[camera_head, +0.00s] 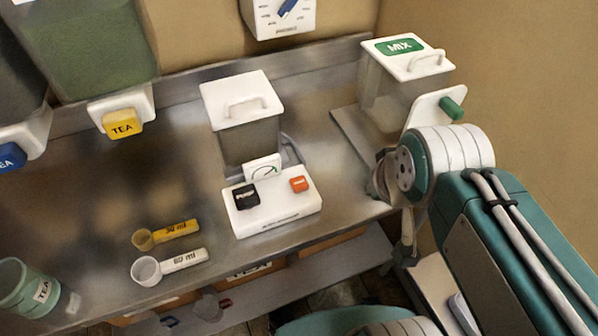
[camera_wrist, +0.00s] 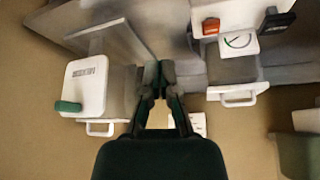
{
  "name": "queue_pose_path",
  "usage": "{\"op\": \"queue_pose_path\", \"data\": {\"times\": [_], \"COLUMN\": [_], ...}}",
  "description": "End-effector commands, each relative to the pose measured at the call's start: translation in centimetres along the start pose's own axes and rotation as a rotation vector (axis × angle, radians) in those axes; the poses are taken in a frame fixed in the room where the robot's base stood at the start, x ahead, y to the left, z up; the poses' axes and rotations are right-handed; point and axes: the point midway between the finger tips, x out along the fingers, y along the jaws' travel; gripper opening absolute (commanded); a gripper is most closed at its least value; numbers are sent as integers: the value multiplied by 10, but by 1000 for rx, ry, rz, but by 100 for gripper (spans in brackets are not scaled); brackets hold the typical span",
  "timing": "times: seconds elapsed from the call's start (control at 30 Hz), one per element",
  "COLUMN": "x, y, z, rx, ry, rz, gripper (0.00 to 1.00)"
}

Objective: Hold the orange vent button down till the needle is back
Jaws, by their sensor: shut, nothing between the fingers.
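The orange vent button (camera_head: 299,184) sits on the right of a white pump box (camera_head: 275,215) on the metal counter. It also shows in the wrist view (camera_wrist: 211,27), at the top, right of my gripper. My gripper (camera_wrist: 160,68) is shut and empty, apart from the button. In the head view my arm is at the right, and its wrist is beside the counter's right end. A small gauge (camera_head: 263,168) with a green arc stands behind the buttons and shows in the wrist view (camera_wrist: 239,41). Its needle is too small to read surely.
A black pump button (camera_head: 246,196) is left of the orange one. A lidded clear bucket (camera_head: 248,130) stands behind the box. A MIX bucket (camera_head: 388,90) is at the back right. Two measuring scoops (camera_head: 165,235) lie to the left. Counter between them is clear.

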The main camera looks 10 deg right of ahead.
Motion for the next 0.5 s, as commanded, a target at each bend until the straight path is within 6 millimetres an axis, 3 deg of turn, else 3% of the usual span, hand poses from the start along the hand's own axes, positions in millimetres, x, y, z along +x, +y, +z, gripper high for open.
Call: {"op": "queue_pose_path", "data": {"times": [0.17, 0.5], "x": [1, 17], "y": [-10, -53], "z": [-21, -81], "rx": [-238, -1045], "ry": [-66, -244], "rz": [-27, -189], "gripper": [0, 0]}}
